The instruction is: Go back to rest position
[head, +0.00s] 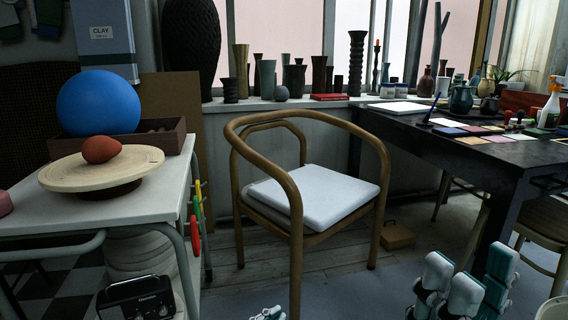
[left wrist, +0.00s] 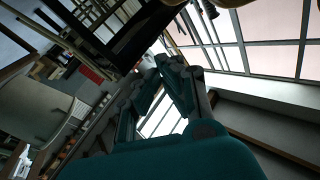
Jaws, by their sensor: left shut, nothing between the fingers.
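My left gripper shows in the head view only as a small white and teal piece (head: 268,313) at the bottom edge, in front of the chair and mostly cut off. In the left wrist view its teal fingers (left wrist: 172,68) come together at the tips, shut and empty. My right gripper (head: 468,276) stands at the bottom right of the head view, white and teal, below the dark table. Its parts overlap, so I cannot tell its opening. Neither gripper touches furniture that I can see.
A wooden chair (head: 285,178) with a white cushion (head: 315,194) stands in the middle. A side table (head: 60,213) on the left bears a turntable wheel (head: 60,176) and a blue ball (head: 98,102). The dark table (head: 455,148) on the right holds pots and papers.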

